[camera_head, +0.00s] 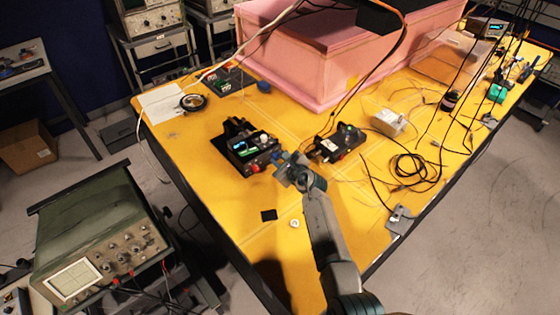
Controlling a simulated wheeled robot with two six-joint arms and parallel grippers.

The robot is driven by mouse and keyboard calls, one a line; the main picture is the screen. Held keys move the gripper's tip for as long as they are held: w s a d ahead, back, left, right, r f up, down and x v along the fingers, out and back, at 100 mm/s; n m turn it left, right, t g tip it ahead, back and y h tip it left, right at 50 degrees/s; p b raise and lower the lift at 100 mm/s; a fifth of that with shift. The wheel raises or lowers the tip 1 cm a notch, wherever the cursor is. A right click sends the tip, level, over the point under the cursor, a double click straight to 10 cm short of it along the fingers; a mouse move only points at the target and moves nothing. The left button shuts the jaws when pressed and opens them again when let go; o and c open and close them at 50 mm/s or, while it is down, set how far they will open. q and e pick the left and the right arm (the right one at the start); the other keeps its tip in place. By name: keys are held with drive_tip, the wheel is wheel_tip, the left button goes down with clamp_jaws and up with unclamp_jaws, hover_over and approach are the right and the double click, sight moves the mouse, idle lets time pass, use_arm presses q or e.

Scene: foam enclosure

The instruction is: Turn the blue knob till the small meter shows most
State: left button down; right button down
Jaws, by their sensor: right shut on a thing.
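A small black instrument (232,158) stands on the yellow table, with a lit blue-green display (240,146) that seems to be the small meter; its reading is too small to make out. A red knob (255,168) shows on its front. My right gripper (281,165) is at the instrument's right front corner, shut on what appears to be the blue knob. The jaws mostly hide the knob, so its angle cannot be seen. My left gripper is not in view.
A second black device (338,145) stands close to the right of my right gripper. A pink foam enclosure (325,50) fills the back of the table (215,205). Loose black cables (415,168) lie at the right. A small black square (268,215) lies in front.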

drive_tip(key=shift+f+n, duration=0.1)
drive_tip(key=shift+n, duration=0.2)
idle(0.4)
drive_tip(key=c, duration=1.3)
unclamp_jaws()
drive_tip(key=shift+h, duration=0.3)
drive_tip(key=shift+o, duration=0.2)
drive_tip(key=b+v, duration=0.2)
drive_tip(key=v, duration=0.9)
drive_tip(key=shift+f, duration=0.15)
